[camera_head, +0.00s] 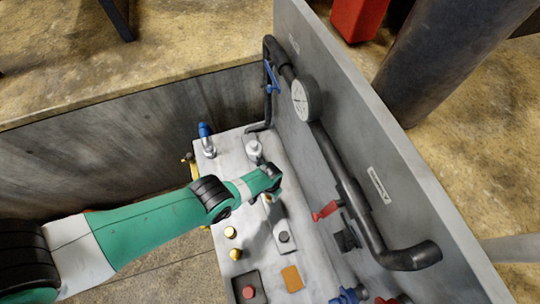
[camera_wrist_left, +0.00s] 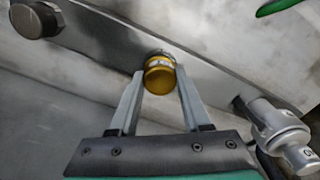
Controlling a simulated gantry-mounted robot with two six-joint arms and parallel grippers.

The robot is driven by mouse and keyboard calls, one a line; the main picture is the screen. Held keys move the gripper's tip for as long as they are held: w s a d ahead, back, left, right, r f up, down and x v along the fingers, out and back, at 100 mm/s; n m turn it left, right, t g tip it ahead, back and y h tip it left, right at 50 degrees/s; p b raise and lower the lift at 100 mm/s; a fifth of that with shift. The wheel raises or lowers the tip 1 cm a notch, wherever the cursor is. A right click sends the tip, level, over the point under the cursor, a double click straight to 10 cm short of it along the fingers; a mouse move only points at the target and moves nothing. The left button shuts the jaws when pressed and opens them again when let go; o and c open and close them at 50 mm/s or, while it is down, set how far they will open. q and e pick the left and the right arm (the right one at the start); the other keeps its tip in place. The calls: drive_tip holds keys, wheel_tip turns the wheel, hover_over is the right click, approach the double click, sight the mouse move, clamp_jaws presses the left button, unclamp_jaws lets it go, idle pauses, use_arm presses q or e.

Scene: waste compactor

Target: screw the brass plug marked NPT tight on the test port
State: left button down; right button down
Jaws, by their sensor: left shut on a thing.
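My left gripper (camera_wrist_left: 160,85) is shut on a brass plug (camera_wrist_left: 160,76), with one finger on each side of it. The plug has a pale band with marking too small to read. Its far end meets a dark ring on the grey block, and I cannot tell how far it is threaded in. The port under it is hidden by the plug. In the head view, my left arm reaches in from the left over the grey manifold (camera_head: 222,160), and its wrist hides the plug and fingertips. My right gripper is not in view.
A silver fitting (camera_wrist_left: 280,130) stands right of the fingers, and a black knob (camera_wrist_left: 37,20) lies at upper left. In the head view are two brass caps (camera_head: 230,232), a red button (camera_head: 248,292), a blue-topped valve (camera_head: 206,135), a gauge (camera_head: 304,100) and a red lever (camera_head: 326,210).

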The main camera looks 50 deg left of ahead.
use_arm(q)
drive_tip(key=m, duration=0.5)
drive_tip(key=shift+c, duration=1.4)
unclamp_jaws()
drive_tip(key=shift+c, duration=0.4)
